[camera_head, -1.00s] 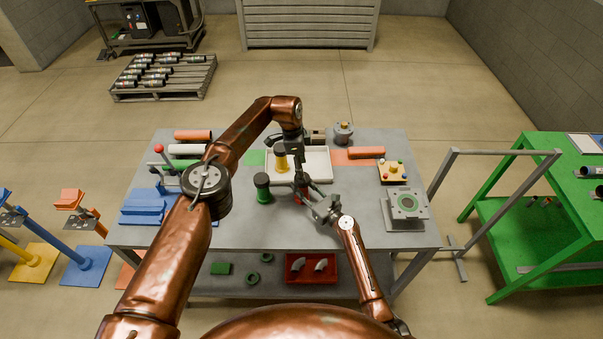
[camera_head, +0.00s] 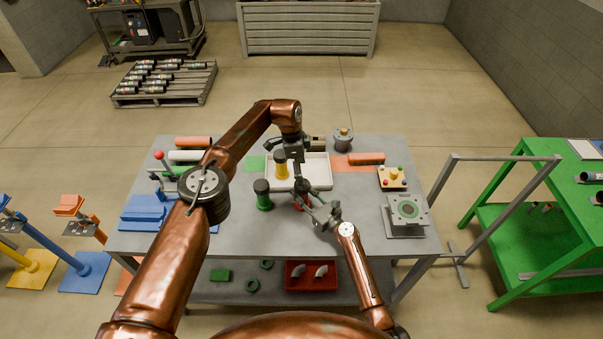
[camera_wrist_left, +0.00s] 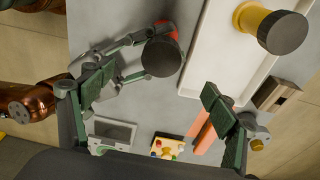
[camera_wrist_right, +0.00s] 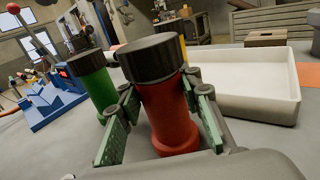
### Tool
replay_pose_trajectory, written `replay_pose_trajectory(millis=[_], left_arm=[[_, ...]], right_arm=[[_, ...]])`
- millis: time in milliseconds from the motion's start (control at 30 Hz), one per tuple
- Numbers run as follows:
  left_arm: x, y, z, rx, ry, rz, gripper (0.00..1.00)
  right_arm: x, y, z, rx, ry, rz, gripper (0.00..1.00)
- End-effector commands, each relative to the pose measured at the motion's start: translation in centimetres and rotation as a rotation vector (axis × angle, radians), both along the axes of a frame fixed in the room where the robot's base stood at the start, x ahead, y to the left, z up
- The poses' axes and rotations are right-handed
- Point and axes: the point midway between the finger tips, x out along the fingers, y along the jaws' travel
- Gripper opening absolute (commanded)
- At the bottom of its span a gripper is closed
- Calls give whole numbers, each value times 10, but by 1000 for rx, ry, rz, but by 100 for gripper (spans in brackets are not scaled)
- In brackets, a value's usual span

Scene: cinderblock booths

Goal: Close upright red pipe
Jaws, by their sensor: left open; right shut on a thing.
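The red pipe (camera_wrist_right: 172,125) stands upright on the table with a black cap (camera_wrist_right: 152,58) on its top end; whether the cap is fully seated I cannot tell. My right gripper (camera_wrist_right: 165,112) is shut around the pipe's side, below the cap. In the head view the right gripper (camera_head: 308,203) reaches the red pipe from the lower right and the pipe is mostly hidden. My left gripper (camera_head: 297,175) is open and empty, above and just beyond the pipe. In the left wrist view the black cap (camera_wrist_left: 161,57) lies off to one side of the open left fingers (camera_wrist_left: 155,97).
A green pipe with a black cap (camera_head: 264,195) stands just left of the red one. A yellow capped pipe (camera_head: 281,168) stands in the white tray (camera_head: 315,184) behind.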

Motion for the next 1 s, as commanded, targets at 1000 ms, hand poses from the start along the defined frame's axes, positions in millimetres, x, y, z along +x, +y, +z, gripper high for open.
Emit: replay_pose_trajectory(millis=[1000], left_arm=[[1, 18, 112, -1, -1, 0, 80]], right_arm=[[0, 0, 2, 1, -3, 0, 0]])
